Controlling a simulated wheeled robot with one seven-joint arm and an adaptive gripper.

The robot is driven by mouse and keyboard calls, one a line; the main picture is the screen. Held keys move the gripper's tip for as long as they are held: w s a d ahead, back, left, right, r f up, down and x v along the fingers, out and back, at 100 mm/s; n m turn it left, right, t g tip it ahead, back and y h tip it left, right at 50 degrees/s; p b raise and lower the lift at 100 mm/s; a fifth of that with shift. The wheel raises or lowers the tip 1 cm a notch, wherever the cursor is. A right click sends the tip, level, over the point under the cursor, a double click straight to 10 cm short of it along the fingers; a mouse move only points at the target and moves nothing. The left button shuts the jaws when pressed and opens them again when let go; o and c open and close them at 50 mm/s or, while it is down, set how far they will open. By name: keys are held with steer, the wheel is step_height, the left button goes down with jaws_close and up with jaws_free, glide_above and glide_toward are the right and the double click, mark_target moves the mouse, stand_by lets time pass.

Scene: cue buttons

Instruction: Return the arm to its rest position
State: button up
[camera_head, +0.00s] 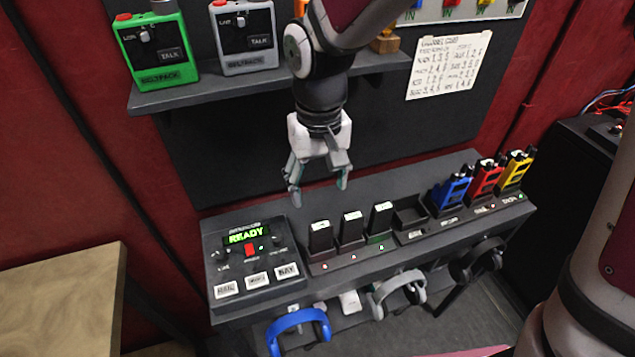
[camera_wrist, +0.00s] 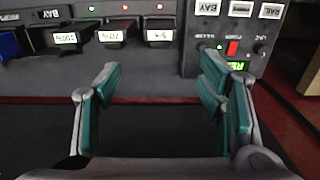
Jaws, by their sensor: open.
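My gripper (camera_head: 318,182) hangs from my arm with its fingers pointing down, in front of the dark back panel and above the back of the grey console. In the wrist view my gripper (camera_wrist: 160,100) has its teal-padded fingers wide apart, with nothing between them. The console's control box (camera_head: 250,262) with a green READY display is below and left of the gripper. The same box shows at the top right of the wrist view (camera_wrist: 232,35). My gripper appears apart from everything on the console.
A shelf (camera_head: 270,82) above holds a green beltpack (camera_head: 157,50) and a grey beltpack (camera_head: 245,38). Black batteries (camera_head: 351,230) and blue, red and yellow radios (camera_head: 485,178) stand on the console. Headsets, one blue (camera_head: 298,325), hang at its front. A wooden surface (camera_head: 65,305) is at left.

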steer(key=s+d+r+m+t, duration=0.3)
steer(key=s+d+r+t, duration=0.2)
steer(key=s+d+r, duration=0.8)
steer(key=d+r, duration=0.2)
steer(key=d, duration=0.1)
steer(key=shift+s+r+t, duration=0.25)
steer(key=shift+r+t, duration=0.05)
